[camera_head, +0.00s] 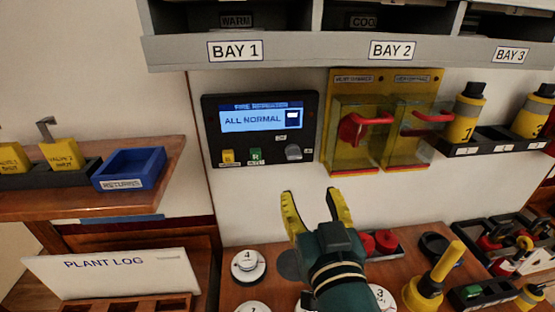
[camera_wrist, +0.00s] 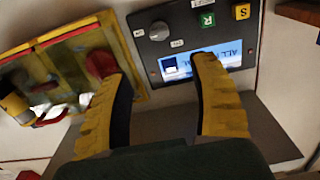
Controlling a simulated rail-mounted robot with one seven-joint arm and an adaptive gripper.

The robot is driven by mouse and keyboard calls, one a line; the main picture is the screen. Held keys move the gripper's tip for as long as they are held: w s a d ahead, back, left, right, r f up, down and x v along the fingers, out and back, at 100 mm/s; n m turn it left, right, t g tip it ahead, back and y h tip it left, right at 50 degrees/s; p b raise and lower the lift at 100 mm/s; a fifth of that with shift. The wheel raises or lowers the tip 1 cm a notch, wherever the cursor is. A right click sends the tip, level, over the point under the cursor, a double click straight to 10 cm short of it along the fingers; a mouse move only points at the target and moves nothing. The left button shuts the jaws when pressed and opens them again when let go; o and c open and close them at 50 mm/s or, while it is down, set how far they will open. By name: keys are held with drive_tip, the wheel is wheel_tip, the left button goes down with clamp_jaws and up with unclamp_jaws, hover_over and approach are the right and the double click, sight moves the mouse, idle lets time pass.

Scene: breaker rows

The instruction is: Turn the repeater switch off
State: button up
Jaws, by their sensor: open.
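A black panel (camera_head: 213,130) on the wall carries a lit screen (camera_head: 260,119) reading ALL NORMAL. The panel's header is too small to read surely. A grey rotary knob (camera_head: 293,152) sits at its lower right, with a small white label above it; its setting cannot be told. The knob also shows in the wrist view (camera_wrist: 159,31), where the panel appears upside down. My gripper (camera_head: 311,194) is open and empty, below the panel and apart from the knob.
A yellow key (camera_head: 228,156) and green key (camera_head: 256,155) sit left of the knob. A yellow board (camera_head: 432,88) with clear covers and red handles is close right. Shelf bays overhang above. Round white-topped pieces (camera_head: 247,265) and red parts crowd the bench below.

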sight(295, 157)
drive_tip(key=w+a+p, duration=0.1)
drive_tip(key=w, duration=0.3)
drive_tip(key=w+p, duration=0.1)
drive_tip(key=w, duration=0.4)
drive_tip(key=w+a+p, duration=0.1)
drive_tip(key=w, duration=0.4)
drive_tip(key=shift+a+r, duration=0.15)
drive_tip(key=shift+a, duration=0.2)
drive_tip(key=shift+w+a, duration=0.1)
drive_tip(key=shift+w, duration=0.25)
drive_tip(key=shift+s+f, duration=0.1)
drive_tip(key=shift+f, duration=0.1)
clamp_jaws()
